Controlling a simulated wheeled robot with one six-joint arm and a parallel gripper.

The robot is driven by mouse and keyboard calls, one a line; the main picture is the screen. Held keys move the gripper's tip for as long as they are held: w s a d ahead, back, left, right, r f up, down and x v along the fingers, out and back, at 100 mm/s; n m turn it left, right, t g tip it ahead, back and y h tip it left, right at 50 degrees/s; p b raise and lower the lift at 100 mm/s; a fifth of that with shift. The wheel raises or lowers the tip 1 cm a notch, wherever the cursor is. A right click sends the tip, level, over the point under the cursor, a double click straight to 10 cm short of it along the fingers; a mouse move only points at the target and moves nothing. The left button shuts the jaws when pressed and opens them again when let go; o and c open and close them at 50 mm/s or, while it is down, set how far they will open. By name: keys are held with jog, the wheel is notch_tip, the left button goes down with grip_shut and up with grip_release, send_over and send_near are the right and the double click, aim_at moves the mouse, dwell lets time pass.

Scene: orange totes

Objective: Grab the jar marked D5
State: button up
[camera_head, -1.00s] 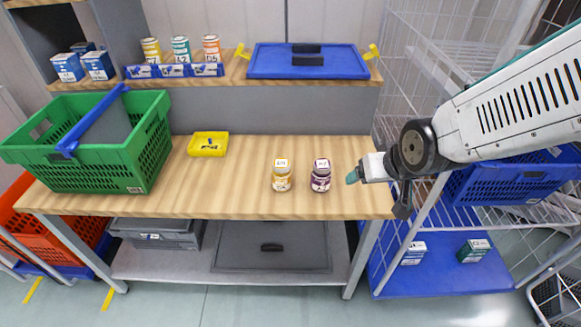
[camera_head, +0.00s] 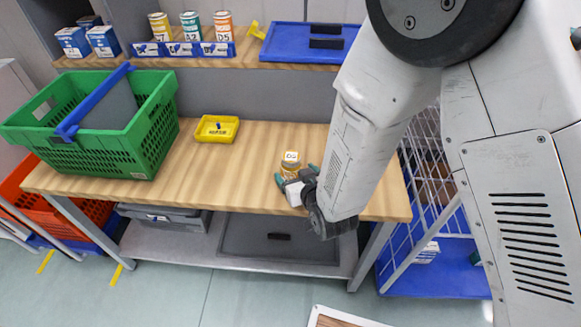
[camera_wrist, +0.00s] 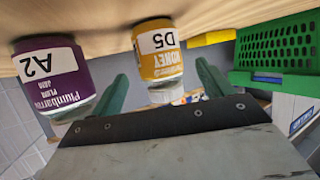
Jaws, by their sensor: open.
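The jar marked D5 (camera_head: 291,168), a yellow honey jar with a white label, stands on the wooden table near its front edge. It also shows in the wrist view (camera_wrist: 160,60), where the picture is upside down. My gripper (camera_head: 296,175) is open at the jar, its teal fingertips on either side of it in the head view. In the wrist view my gripper (camera_wrist: 162,88) has the jar between and beyond its fingers, not clamped. A purple plum jar marked A2 (camera_wrist: 55,78) stands beside it, outside the fingers; my arm hides it in the head view.
A small yellow tray (camera_head: 217,129) and a green basket (camera_head: 130,145) stand on the table to the left. Cans (camera_head: 191,26) and a blue lid (camera_head: 305,42) are on the shelf above. The table between tray and jar is clear.

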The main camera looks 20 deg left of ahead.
aim_at(291, 167)
jog(key=x, duration=0.5)
jog(key=shift+f, duration=0.15)
jog(key=c, duration=1.3)
